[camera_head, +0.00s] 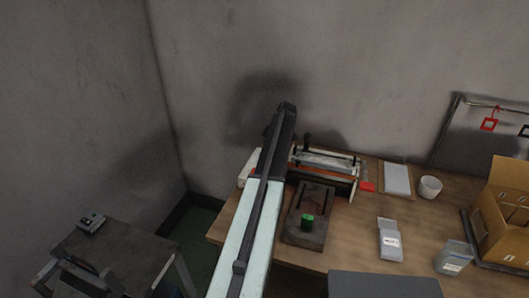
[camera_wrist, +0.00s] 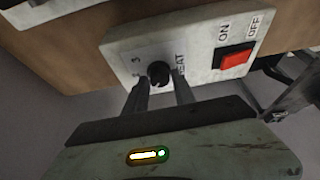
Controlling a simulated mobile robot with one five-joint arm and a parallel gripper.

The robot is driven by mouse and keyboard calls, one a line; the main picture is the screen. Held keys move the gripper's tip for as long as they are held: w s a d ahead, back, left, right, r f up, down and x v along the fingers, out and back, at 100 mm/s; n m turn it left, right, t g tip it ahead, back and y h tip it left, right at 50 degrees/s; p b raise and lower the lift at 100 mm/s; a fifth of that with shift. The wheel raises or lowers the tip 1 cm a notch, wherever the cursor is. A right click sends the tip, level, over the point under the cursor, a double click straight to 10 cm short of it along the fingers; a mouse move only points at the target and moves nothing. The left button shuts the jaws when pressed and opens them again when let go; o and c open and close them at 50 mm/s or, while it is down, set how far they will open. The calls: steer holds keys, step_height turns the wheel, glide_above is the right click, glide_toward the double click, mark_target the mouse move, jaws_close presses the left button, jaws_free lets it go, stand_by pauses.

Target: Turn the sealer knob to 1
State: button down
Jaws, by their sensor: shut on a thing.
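The sealer (camera_head: 325,162) stands at the back of the table in the head view, partly hidden behind my arm. In the wrist view its white control panel (camera_wrist: 197,50) fills the upper middle. The small black sealer knob (camera_wrist: 158,70) sits on that panel beside the letters "HEAT", of which the first is partly covered. A "3" shows to the left of the knob. Other dial marks are hidden or too small to read, so I cannot tell the knob's setting. My gripper (camera_wrist: 160,80) is shut on the knob, one finger at each side. The head view hides the gripper.
A red switch (camera_wrist: 235,58) marked ON and OFF is on the same panel, right of the knob. A side cart (camera_head: 120,258) stands left.

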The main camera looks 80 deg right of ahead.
steer(key=shift+s, duration=0.1)
steer(key=c, duration=1.1)
jaws_free()
steer(key=shift+f, duration=0.1)
steer(key=shift+o, duration=0.2)
steer(key=shift+r+p, duration=0.35)
steer(key=shift+r, duration=0.05)
steer(key=p+v, duration=0.6)
steer(key=v, duration=0.1)
steer(key=shift+s, duration=0.1)
